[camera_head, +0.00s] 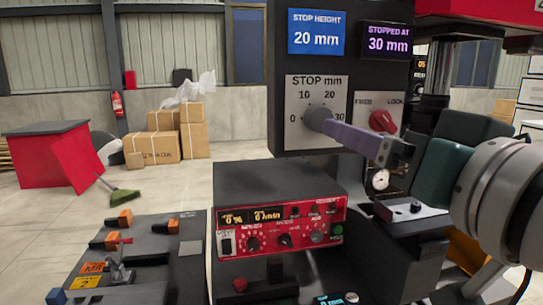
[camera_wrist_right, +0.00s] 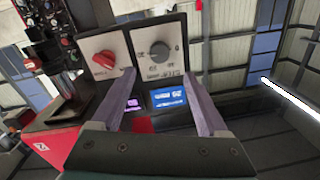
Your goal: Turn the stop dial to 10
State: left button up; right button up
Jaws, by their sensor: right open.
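The stop dial (camera_head: 317,117) is a grey knob on a white plate marked "STOP mm", with 0, 10 and 20 legible. The blue stop height display (camera_head: 316,32) above it reads 20 mm. I cannot make out the knob's pointer clearly. My right gripper (camera_head: 335,128) reaches in from the right, its purple-grey fingers overlapping the dial's right side. In the right wrist view, turned upside down, the dial (camera_wrist_right: 161,51) lies between and just beyond the open fingertips (camera_wrist_right: 159,73). Contact cannot be told. My left gripper is in neither view.
A red feed/lock knob (camera_head: 382,121) sits just right of the dial. A purple display (camera_head: 388,41) reads stopped at 30 mm. Below is a red control box (camera_head: 280,228) with small knobs. Levers with orange handles (camera_head: 119,220) stand lower left. Space left of the panel is free.

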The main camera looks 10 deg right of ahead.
aim_at(323, 119)
jog(key=w, duration=0.2)
jog(key=w+p, duration=0.1)
jog(key=w, duration=0.2)
jog(key=w+p, duration=0.1)
jog(key=w, duration=0.2)
jog(key=shift+a+r, duration=0.2)
jog(key=shift+a, duration=0.05)
jog(key=shift+w+a+f, duration=0.1)
jog(key=shift+w, duration=0.75)
jog(key=c, duration=0.4)
grip_shut()
